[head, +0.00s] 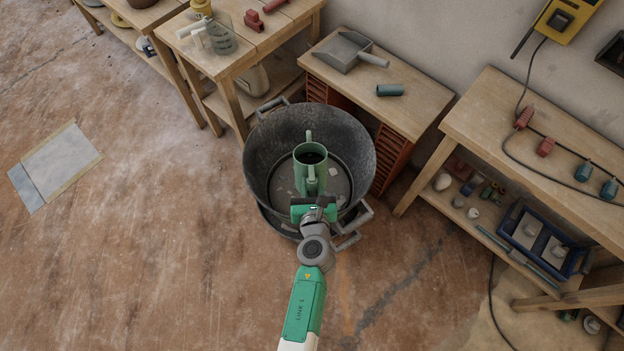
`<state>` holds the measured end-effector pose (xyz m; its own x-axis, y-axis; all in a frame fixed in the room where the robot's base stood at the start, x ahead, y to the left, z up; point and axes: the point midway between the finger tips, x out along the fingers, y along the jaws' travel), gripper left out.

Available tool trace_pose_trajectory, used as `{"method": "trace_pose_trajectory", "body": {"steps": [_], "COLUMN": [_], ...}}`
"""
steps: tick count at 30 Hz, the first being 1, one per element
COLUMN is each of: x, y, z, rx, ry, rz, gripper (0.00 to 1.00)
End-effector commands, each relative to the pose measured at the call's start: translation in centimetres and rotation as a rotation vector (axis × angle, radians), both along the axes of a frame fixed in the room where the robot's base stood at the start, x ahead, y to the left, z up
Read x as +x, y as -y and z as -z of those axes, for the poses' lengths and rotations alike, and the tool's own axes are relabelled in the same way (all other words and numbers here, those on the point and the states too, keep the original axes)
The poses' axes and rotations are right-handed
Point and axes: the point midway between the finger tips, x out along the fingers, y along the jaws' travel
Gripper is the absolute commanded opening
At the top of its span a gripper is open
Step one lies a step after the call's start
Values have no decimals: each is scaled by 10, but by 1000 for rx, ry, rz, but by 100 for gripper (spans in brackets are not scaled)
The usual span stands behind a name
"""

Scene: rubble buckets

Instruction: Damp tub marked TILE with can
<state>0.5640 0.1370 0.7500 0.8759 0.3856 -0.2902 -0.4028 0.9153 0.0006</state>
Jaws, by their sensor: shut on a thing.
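A large dark tub (262,165) with grey handles stands on the floor in front of the low benches. No TILE marking can be read on the side I see. A green can (302,172) with an open dark top and a spout-like part at its far side is over the tub's mouth. It looks roughly upright; I cannot tell its height above the tub floor. My gripper (312,196) is shut on the can's near side, at what looks like its handle. The fingertips are partly hidden. Pale scraps lie on the tub's bottom.
A bench behind the tub holds a dustpan (342,51) and a teal cylinder (389,90). Another bench (470,118) stands at right, with a blue crate (538,238) on its shelf. A bench at upper left holds a clear jug (218,38). The floor at left is mostly clear.

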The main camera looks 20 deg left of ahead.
Motion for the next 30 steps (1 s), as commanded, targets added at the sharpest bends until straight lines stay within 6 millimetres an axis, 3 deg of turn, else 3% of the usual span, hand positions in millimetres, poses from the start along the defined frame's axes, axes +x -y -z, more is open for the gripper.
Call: {"method": "trace_pose_trajectory", "body": {"steps": [10,30], "x": [1,4], "y": [0,-1], "z": [-1,-23], "rx": [-2,-37], "ry": [0,-84], "rz": [1,0], "gripper": [0,0]}}
